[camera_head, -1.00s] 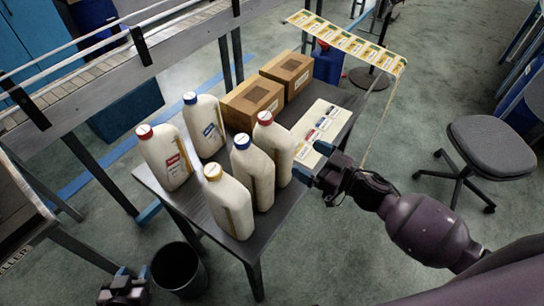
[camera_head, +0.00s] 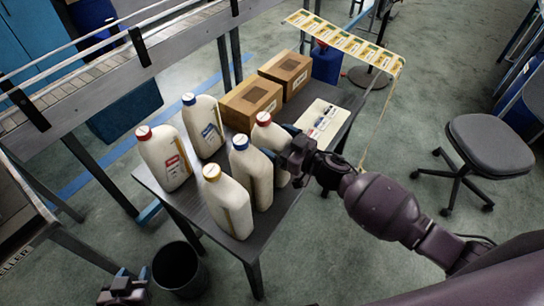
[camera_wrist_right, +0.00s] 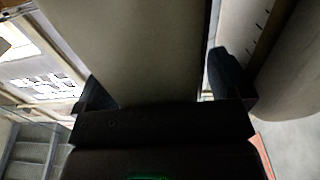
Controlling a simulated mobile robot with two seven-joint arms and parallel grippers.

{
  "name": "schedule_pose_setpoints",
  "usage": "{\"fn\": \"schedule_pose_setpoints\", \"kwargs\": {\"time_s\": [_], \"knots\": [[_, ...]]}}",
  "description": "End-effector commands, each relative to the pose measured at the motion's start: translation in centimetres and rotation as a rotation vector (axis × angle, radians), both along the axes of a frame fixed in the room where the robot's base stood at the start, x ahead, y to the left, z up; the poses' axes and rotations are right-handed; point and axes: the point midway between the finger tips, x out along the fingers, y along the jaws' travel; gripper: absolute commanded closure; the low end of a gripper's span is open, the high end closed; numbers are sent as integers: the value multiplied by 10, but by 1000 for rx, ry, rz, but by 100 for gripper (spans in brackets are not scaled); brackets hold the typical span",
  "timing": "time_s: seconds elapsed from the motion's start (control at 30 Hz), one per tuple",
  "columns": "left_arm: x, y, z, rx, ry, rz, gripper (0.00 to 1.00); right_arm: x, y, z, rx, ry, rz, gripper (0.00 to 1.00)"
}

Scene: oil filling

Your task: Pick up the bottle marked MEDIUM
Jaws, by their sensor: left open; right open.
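Several cream bottles stand upright on a dark table. They have a left red cap (camera_head: 170,160), a light blue cap (camera_head: 204,128), a dark blue cap (camera_head: 252,175), a yellow cap (camera_head: 228,205) and a right red cap (camera_head: 264,138). Their label words are too small to read, so I cannot tell which says MEDIUM. My right gripper (camera_head: 284,150) is open at the right red-capped bottle. In the right wrist view a bottle body (camera_wrist_right: 135,45) lies between the open fingers (camera_wrist_right: 160,88). My left gripper (camera_head: 122,290) is open, low at the bottom left, away from the table.
Two cardboard boxes (camera_head: 252,101) and a sheet with labels (camera_head: 325,115) are behind on the table (camera_head: 272,222). Another bottle (camera_wrist_right: 290,70) is close beside the right finger in the wrist view. A bin (camera_head: 180,270) and a chair (camera_head: 490,145) stand on the floor.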

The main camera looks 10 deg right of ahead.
Motion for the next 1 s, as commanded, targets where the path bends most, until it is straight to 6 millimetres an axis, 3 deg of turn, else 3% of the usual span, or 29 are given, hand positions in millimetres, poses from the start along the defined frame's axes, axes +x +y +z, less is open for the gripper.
{"fn": "schedule_pose_setpoints", "kwargs": {"time_s": [0.17,0.77,1.0], "knots": [[2,0,1,0,-5,-2,57,0,0,0,0,0,0,7],[6,0,3,2,-11,-5,57,0,0,0,1,1,0,99],[4,0,2,2,-7,-3,57,0,0,3,3,-4,1,100]]}}
